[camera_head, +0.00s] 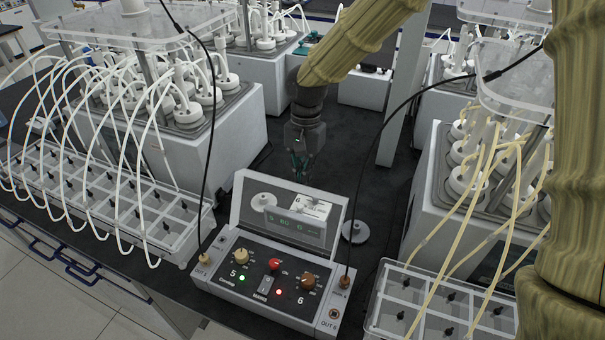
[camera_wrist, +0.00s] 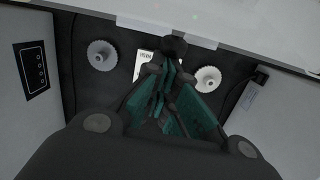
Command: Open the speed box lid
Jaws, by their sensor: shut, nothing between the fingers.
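The speed box (camera_head: 265,278) is a grey control box with knobs and lit lamps, standing at the front middle of the bench in the head view. Its clear lid (camera_head: 245,205) stands raised at the back edge, leaning back, with the panel uncovered. Green digits and a white labelled block (camera_head: 312,209) show through the lid. My gripper (camera_head: 301,172) hangs just behind the lid's top edge, pointing down. In the wrist view its teal fingers (camera_wrist: 172,72) are shut and empty. I cannot tell whether they touch the lid.
Two pale toothed discs lie on the dark bench, one left (camera_wrist: 102,55) and one right (camera_wrist: 208,79) of my fingers. Reactor units with tubes stand left (camera_head: 190,145) and right (camera_head: 430,195). Black cables arch to both sides of the box.

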